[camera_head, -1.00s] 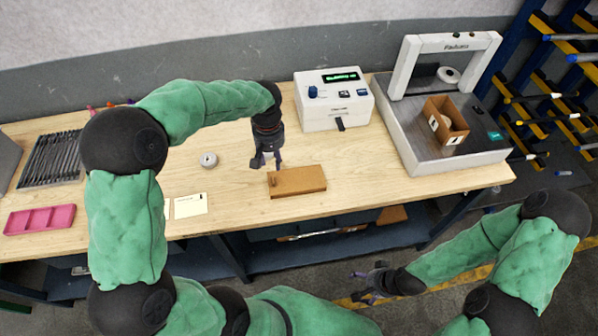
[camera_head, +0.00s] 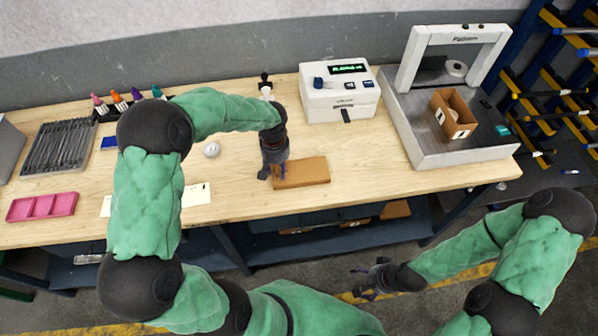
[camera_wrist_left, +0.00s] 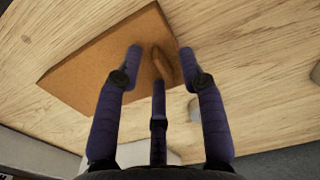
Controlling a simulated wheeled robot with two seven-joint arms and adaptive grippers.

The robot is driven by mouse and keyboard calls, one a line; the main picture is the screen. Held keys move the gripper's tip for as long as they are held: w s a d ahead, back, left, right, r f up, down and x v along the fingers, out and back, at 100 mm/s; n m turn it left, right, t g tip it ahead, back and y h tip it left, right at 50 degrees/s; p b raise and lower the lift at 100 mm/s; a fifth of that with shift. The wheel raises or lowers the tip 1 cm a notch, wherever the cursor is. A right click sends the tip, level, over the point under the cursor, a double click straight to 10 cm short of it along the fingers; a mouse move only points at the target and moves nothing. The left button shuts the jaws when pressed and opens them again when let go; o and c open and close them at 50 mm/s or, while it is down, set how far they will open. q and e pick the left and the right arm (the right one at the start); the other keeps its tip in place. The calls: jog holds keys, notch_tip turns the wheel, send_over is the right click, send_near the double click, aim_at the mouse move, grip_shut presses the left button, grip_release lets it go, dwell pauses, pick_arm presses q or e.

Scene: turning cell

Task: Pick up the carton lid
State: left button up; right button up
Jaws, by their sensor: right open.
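The carton lid (camera_head: 305,172) is a flat brown rectangle lying on the wooden bench. My left gripper (camera_head: 270,175) is down at the lid's left end. The left fingers (camera_wrist_left: 160,52) are apart; contact with the grip cannot be told. My right gripper (camera_head: 366,280) is open and empty, low in front of the bench. An open brown carton (camera_head: 453,113) stands on the grey machine bed at the right.
A white boxy device (camera_head: 339,92) stands behind the lid. The grey machine (camera_head: 440,153) with a white arch is at the right. A pink tray (camera_head: 42,207), a dark rack (camera_head: 60,148) and a small white roll (camera_head: 211,150) are at the left. Bench right of the lid is clear.

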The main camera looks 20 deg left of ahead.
pick_arm(q)
grip_shut()
jog(key=shift+r, duration=0.2)
